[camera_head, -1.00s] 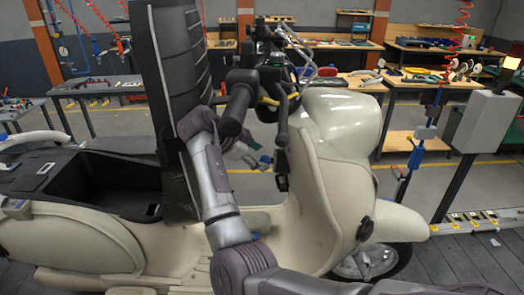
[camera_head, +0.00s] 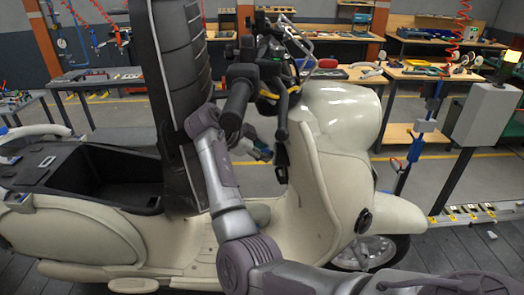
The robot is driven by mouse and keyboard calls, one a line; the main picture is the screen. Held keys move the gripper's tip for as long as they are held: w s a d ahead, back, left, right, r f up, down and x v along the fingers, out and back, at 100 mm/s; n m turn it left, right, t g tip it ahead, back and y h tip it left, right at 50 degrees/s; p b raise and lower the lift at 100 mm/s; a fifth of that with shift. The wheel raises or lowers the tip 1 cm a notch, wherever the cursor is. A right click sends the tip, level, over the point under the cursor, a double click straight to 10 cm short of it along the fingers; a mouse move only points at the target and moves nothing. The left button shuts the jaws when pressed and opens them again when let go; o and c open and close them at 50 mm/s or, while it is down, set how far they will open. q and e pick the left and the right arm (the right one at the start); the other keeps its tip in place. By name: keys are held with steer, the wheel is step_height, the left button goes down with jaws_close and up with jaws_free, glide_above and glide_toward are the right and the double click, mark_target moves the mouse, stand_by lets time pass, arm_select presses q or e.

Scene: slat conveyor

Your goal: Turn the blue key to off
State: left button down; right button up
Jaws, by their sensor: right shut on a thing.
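A cream scooter (camera_head: 338,190) stands side-on across the view, with its black seat (camera_head: 183,70) raised and black handlebar grips at the top. My right arm reaches up in front of it and bends behind the left grip. My right gripper (camera_head: 264,151) is small in view, just left of the steering column at the front shield. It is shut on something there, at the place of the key. The blue key itself is hidden or too small to make out. A black piece hangs from the column right beside the gripper. My left gripper is not in view.
The open storage bin (camera_head: 112,182) lies under the raised seat. The black handlebar grip (camera_head: 236,108) and levers hang close above my right gripper. A grey box on a post (camera_head: 484,118) stands at right. Workbenches line the back.

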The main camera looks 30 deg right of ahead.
steer(key=shift+c, duration=0.6)
steer(key=shift+r+p, duration=0.2)
steer(key=shift+p, duration=0.3)
steer(key=shift+w+d+r+n+g+y+p, duration=0.1)
steer(key=shift+n+g+y+p, duration=0.5)
steer(key=shift+p, duration=0.55)
steer(key=shift+f, duration=0.2)
steer(key=shift+w+d+r+n+g+y, duration=0.1)
steer(key=shift+n+g+y, duration=0.35)
steer(key=shift+g, duration=0.25)
steer(key=o, duration=1)
steer(key=shift+o, duration=0.2)
